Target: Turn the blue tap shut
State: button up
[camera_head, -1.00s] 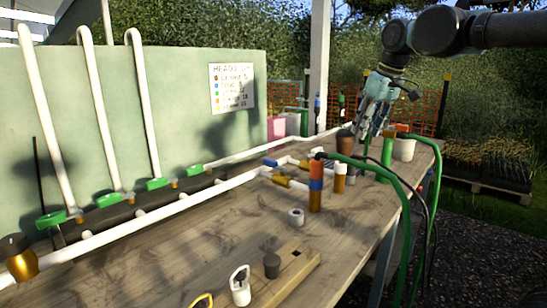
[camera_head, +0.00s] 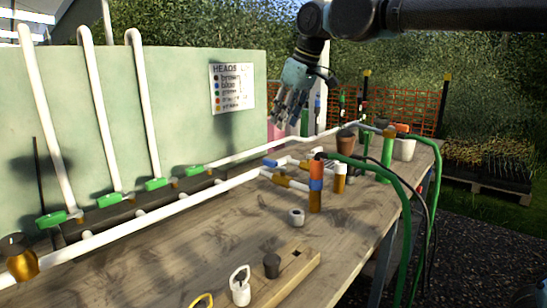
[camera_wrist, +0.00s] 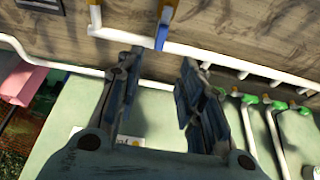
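The blue tap (camera_head: 270,162) sits on a white pipe branch on the wooden bench, beside an orange-yellow fitting (camera_head: 280,180). In the wrist view a blue piece (camera_wrist: 162,38), which looks like this tap, shows just beyond the gap between my fingertips. My gripper (camera_head: 287,121) hangs in the air above the far side of the bench, up and right of the tap in the head view. In the wrist view my gripper (camera_wrist: 159,62) has its fingers apart with nothing between them. It does not touch the tap.
A white main pipe (camera_head: 180,208) runs along the bench. Green taps (camera_head: 157,184) line the wall-side pipes. An upright orange, blue and brown tube (camera_head: 315,185), a terracotta pot (camera_head: 346,141) and green hoses (camera_head: 395,185) stand to the right.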

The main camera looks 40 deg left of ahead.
aim_at(272, 160)
jog(key=x, duration=1.4)
jog(key=shift+d, duration=0.1)
jog(key=shift+c, duration=0.2)
grip_shut()
